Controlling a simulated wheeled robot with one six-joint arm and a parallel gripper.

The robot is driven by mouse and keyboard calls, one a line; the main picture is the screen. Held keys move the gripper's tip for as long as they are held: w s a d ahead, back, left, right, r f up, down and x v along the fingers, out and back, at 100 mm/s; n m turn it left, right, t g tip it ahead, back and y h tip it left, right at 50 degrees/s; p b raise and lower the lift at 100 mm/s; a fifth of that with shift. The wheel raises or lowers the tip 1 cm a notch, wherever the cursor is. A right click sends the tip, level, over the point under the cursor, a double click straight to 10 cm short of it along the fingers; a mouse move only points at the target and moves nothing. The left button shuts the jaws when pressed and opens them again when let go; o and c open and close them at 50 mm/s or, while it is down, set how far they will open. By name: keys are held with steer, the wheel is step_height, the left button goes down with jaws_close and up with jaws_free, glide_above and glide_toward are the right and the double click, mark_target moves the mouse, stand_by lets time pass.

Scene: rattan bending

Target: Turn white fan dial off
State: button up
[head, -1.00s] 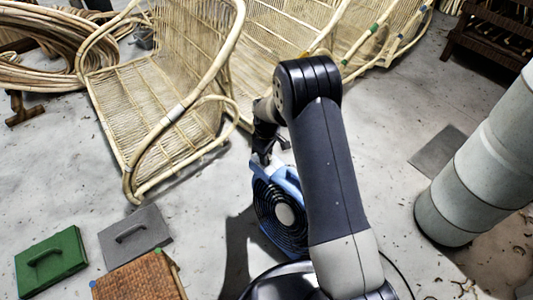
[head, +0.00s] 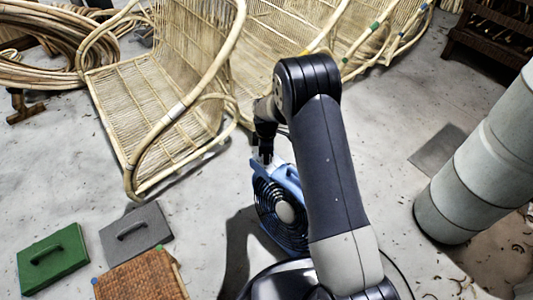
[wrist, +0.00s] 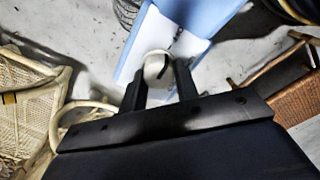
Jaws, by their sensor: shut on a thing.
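The blue fan (head: 280,208) stands on the floor below my arm, its round grille and pale hub facing the camera in the head view. Its light blue top shows in the wrist view (wrist: 197,14). The white dial (wrist: 158,68), with a dark line across its face, sits between my two fingers in the wrist view. My gripper (wrist: 159,80) is shut on the dial, one finger on each side. In the head view my gripper (head: 265,155) is small and dark at the fan's top, and the dial is mostly hidden there.
Rattan chair frames (head: 160,90) stand behind and left of the fan. A green case (head: 52,258), a grey case (head: 135,233) and a woven box (head: 140,278) lie at lower left. A large pale ribbed pipe (head: 480,165) is at right. Floor between is clear.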

steer(key=o, duration=1)
steer(key=shift+r, duration=0.1)
step_height(320, 180, up, 11)
steer(key=p, duration=0.2)
steer(key=shift+f+p, duration=0.2)
steer(key=shift+p, duration=0.2)
step_height(320, 180, down, 11)
steer(key=b, duration=0.3)
steer(key=shift+r, duration=0.1)
